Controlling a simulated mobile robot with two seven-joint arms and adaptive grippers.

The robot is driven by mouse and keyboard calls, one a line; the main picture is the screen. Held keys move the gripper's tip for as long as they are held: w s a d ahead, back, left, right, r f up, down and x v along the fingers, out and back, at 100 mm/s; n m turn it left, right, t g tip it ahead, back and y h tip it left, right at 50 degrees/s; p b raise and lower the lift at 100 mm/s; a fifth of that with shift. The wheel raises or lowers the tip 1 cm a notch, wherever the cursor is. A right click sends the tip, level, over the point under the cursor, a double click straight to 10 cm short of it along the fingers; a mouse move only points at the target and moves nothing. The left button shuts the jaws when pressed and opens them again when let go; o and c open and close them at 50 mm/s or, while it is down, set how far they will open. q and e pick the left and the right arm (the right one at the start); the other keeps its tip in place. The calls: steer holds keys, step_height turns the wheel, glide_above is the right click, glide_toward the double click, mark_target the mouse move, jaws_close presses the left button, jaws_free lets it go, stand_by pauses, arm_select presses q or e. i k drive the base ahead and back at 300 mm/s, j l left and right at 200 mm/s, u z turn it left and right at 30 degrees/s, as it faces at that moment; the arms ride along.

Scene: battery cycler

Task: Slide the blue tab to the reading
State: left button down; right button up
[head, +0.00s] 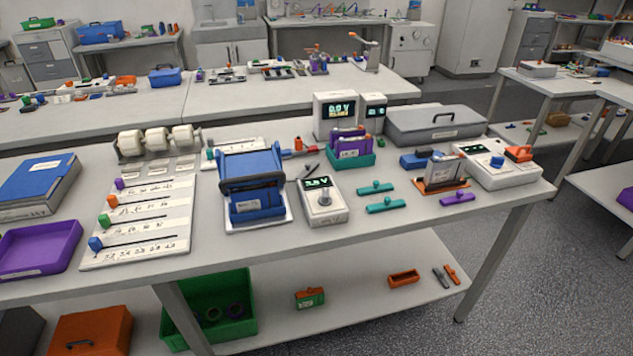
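A pale slider board (140,260) lies on the workbench at the front left. It has several dark horizontal slots above printed scales. The blue tab (95,243) sits at the left end of the nearest slot. Green, orange and purple tabs sit at the left of the slots behind it. A white meter box (323,211) with a knob stands right of the blue press; its lit display (316,183) is too small to read surely. A taller display unit (334,115) behind it seems to show 0.0 V. Neither gripper is in view.
A purple tray (38,248) and a blue binder (38,187) lie left of the board. A blue press (253,180) stands to its right, and tape rolls (157,138) behind. The bench's front edge (300,247) is mostly clear.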

mark_target(95, 243)
steer(key=u, duration=1.4)
